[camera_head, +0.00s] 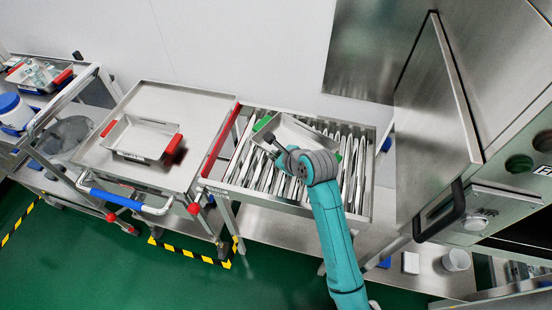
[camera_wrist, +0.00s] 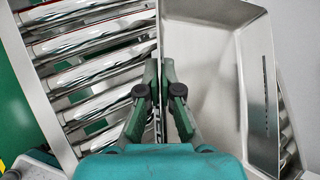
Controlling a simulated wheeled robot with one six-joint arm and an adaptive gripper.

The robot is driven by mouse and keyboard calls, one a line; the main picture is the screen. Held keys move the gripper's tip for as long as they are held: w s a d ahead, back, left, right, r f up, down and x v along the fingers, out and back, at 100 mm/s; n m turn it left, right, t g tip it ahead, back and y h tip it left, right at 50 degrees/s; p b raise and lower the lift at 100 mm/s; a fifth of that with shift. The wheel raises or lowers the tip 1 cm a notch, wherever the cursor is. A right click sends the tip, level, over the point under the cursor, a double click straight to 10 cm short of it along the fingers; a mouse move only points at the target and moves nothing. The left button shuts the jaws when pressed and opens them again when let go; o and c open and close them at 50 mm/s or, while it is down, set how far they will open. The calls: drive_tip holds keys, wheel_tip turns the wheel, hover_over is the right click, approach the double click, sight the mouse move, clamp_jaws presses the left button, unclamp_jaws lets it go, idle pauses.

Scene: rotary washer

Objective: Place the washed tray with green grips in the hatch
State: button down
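The metal tray with green grips (camera_head: 300,130) is on the roller conveyor in the head view. One green grip (camera_head: 262,123) shows at its left end. A small bit of green shows at its right end, mostly behind my arm. My gripper (camera_head: 271,141) is at the tray's near left side. In the wrist view, the two fingers of my gripper (camera_wrist: 160,72) stand close together on either side of the rim of the tray (camera_wrist: 205,60), with little gap. I cannot tell whether the tray is raised off the rollers. No hatch is clearly identifiable.
The roller conveyor (camera_head: 362,190) also fills the left of the wrist view (camera_wrist: 90,75). A cart (camera_head: 190,100) at left holds a red-gripped tray (camera_head: 138,139). The washer with a raised metal panel (camera_head: 430,120) and black handle (camera_head: 440,212) stands at right. Green floor (camera_head: 275,265) is clear in front.

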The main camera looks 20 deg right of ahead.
drive_tip(key=shift+f, duration=0.85)
drive_tip(key=shift+f, duration=0.1)
drive_tip(key=c, duration=1.3)
unclamp_jaws()
